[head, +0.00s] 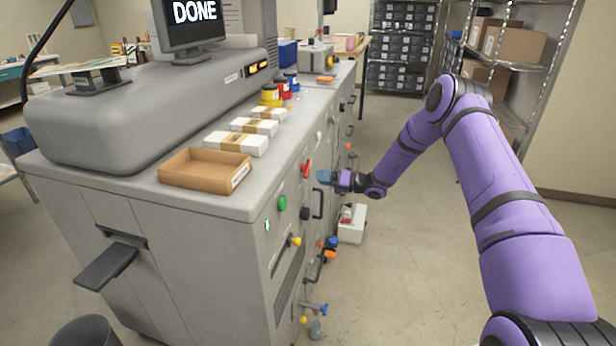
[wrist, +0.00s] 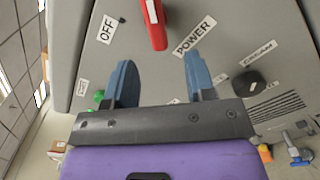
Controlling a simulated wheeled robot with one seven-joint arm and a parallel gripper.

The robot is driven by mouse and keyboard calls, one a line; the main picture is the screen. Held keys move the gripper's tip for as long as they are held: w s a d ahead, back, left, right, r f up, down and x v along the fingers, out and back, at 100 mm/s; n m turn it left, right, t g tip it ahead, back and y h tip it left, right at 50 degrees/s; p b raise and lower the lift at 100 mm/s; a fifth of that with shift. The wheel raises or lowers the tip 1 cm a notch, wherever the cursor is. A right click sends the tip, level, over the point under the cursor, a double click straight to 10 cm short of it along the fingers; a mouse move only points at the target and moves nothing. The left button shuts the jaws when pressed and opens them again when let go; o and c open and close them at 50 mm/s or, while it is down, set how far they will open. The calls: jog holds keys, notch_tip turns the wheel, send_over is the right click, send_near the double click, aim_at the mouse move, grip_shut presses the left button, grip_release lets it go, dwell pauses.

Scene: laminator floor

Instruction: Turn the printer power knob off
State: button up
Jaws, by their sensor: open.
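The red power knob (head: 306,168) is on the side panel of the grey machine. In the wrist view the red knob (wrist: 154,25) is a long bar at the top edge, partly cut off, between an OFF label (wrist: 107,30) and a POWER label (wrist: 192,36). My gripper (head: 324,177) is in front of the panel, just right of the knob. In the wrist view my gripper (wrist: 158,75) is open, with its two blue fingers apart and nothing between them. The knob lies beyond the fingertips, and no contact shows.
A green button (head: 282,203), a black knob (wrist: 247,82), handles and yellow and orange controls crowd the same panel. A brown tray (head: 205,168) and white boxes sit on top. A white box (head: 352,225) stands on the floor below my gripper. The aisle floor is mostly clear.

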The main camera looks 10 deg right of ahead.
aim_at(308, 176)
jog(key=shift+x, duration=2.8)
jog(key=c, duration=0.9)
